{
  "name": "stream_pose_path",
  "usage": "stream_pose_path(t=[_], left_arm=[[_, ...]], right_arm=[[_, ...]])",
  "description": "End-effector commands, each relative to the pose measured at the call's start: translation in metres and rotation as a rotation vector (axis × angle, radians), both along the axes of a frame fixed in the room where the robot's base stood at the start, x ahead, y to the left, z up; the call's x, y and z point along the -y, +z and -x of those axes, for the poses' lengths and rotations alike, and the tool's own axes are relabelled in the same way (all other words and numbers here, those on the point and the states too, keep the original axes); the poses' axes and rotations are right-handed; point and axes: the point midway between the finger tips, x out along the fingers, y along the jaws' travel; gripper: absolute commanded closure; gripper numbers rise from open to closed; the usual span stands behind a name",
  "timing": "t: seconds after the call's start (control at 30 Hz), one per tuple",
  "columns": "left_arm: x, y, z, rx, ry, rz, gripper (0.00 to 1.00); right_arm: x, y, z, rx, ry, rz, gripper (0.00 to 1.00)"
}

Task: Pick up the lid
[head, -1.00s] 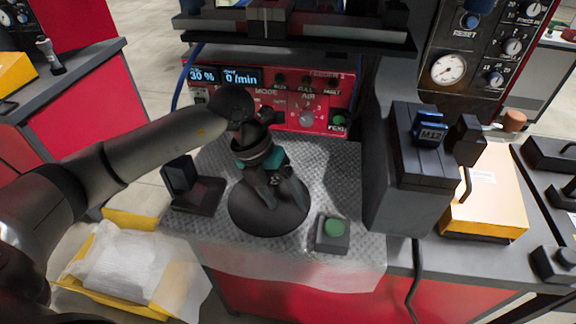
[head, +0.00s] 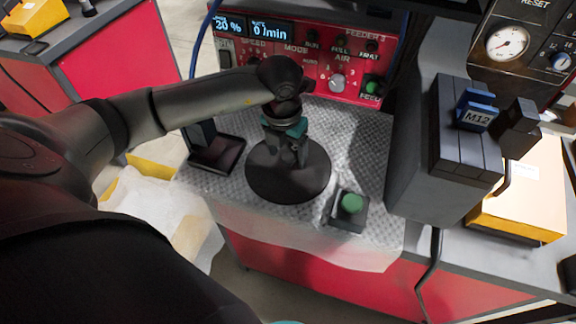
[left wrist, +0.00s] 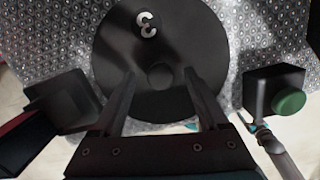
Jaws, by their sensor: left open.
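The lid is a dark round disc (head: 262,188) lying on the dimpled grey mat, in front of the red feeder panel. In the left wrist view the lid (left wrist: 118,40) fills the upper middle, with a pale 3-like mark and a small round knob (left wrist: 161,76) at its centre. My left gripper (head: 300,163) points down over the lid. I cannot tell how far above the lid the tips are. My right gripper is not in view.
A green button on a dark box (head: 350,204) stands right of the lid. A dark open tray-like block (head: 216,153) is to its left. A grey block labelled M12 (head: 476,118) stands at the right. The red control panel (head: 310,60) is behind.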

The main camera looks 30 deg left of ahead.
Motion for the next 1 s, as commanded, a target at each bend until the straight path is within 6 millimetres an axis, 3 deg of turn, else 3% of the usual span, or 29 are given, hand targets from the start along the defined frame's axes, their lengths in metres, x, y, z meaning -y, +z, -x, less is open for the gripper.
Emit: stream_pose_path(t=[0.17,0.8,1.0], left_arm=[[0.0002,0.0005,0.0000,0.000,0.000,0.001,0.26],[0.0001,0.0009,-0.0001,0.001,0.000,0.001,0.98],[0.0001,0.0010,-0.0002,0.001,0.000,0.001,1.00]], right_arm=[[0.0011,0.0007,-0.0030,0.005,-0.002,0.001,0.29],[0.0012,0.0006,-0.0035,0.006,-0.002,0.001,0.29],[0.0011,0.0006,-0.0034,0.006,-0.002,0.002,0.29]])
